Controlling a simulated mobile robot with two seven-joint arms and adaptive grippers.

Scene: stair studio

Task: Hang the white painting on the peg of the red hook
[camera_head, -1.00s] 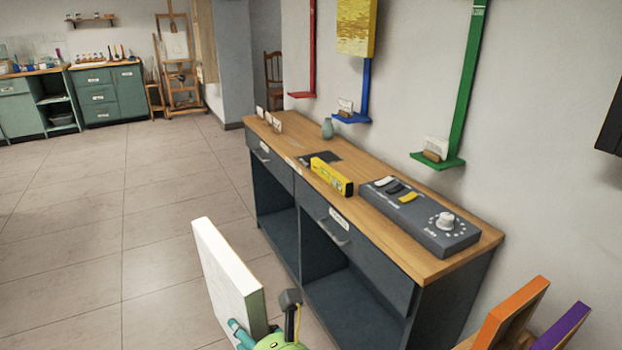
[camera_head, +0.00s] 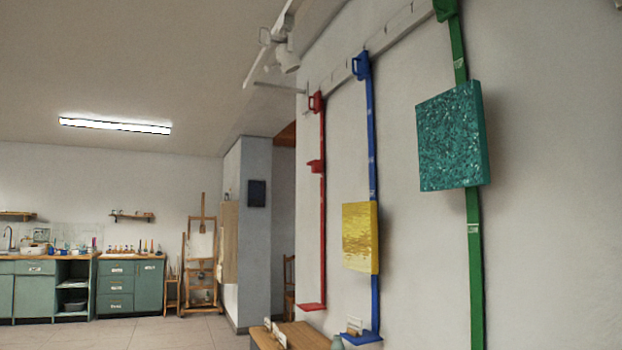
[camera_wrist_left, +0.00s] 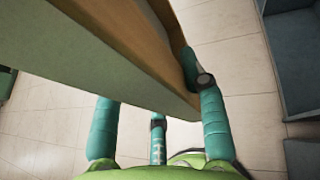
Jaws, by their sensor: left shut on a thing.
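The red hook is a tall red strip (camera_head: 322,215) on the wall in the head view, with a bracket at its top, a small red peg piece (camera_head: 316,166) below that and a small ledge at its foot. No painting hangs on it. In the left wrist view the white painting (camera_wrist_left: 95,50) is a thick panel seen close and edge-on, its face in shade and its frame brown. My left gripper (camera_wrist_left: 150,98) is shut on its near end, with teal fingers on both sides. The painting and both grippers are outside the head view.
A blue strip (camera_head: 371,130) with a yellow painting (camera_head: 360,237) and a green strip (camera_head: 475,270) with a teal painting (camera_head: 450,138) are right of the red hook. A wooden counter (camera_head: 300,336) stands below. A dark cabinet (camera_wrist_left: 292,60) is at the right in the wrist view.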

